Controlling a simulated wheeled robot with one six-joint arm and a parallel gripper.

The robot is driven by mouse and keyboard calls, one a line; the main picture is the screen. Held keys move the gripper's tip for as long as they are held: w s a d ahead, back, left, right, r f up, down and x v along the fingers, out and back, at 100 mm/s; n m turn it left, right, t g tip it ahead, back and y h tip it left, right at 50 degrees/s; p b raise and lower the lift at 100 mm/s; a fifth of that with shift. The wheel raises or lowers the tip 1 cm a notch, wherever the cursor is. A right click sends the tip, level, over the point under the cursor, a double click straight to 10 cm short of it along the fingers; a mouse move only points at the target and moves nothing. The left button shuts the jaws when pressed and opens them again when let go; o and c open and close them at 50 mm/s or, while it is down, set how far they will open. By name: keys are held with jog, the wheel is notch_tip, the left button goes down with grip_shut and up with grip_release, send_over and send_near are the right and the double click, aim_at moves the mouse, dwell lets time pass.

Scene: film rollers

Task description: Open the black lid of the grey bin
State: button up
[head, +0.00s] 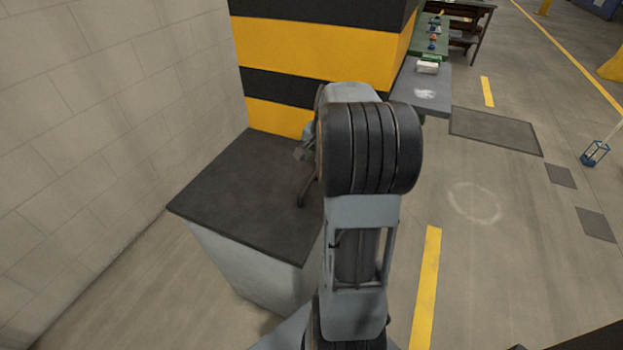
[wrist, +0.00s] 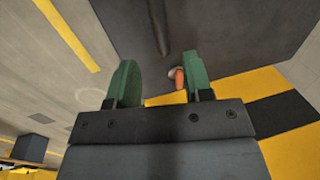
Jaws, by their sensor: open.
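The grey bin (head: 245,262) stands beside the wall at left, with its black lid (head: 235,195) lying flat and closed on top. A dark curved handle (head: 308,188) shows at the lid's right side, partly hidden by my arm. My gripper (head: 303,152) is above the lid's far right part, mostly hidden behind my arm in the head view. In the wrist view my gripper (wrist: 161,78) is open, its two green fingers apart. The lid (wrist: 235,30) and a dark bar, seemingly the handle (wrist: 158,25), lie beyond the fingertips. I cannot tell whether they touch.
A yellow-and-black striped pillar (head: 310,55) stands right behind the bin. A block wall (head: 110,110) closes off the left. A small orange and white thing (wrist: 179,77) shows near the right finger. A grey table (head: 435,92) stands beyond. The floor at right is mostly clear.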

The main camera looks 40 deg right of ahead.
aim_at(311, 178)
jog(key=f, duration=0.2)
jog(key=w+f, duration=0.1)
jog(key=f, duration=0.2)
jog(key=f+b, duration=0.1)
jog(key=f, duration=0.1)
jog(key=shift+w+a+f, duration=0.15)
jog(key=shift+a+f, duration=0.2)
jog(key=shift+f, duration=0.05)
grip_shut()
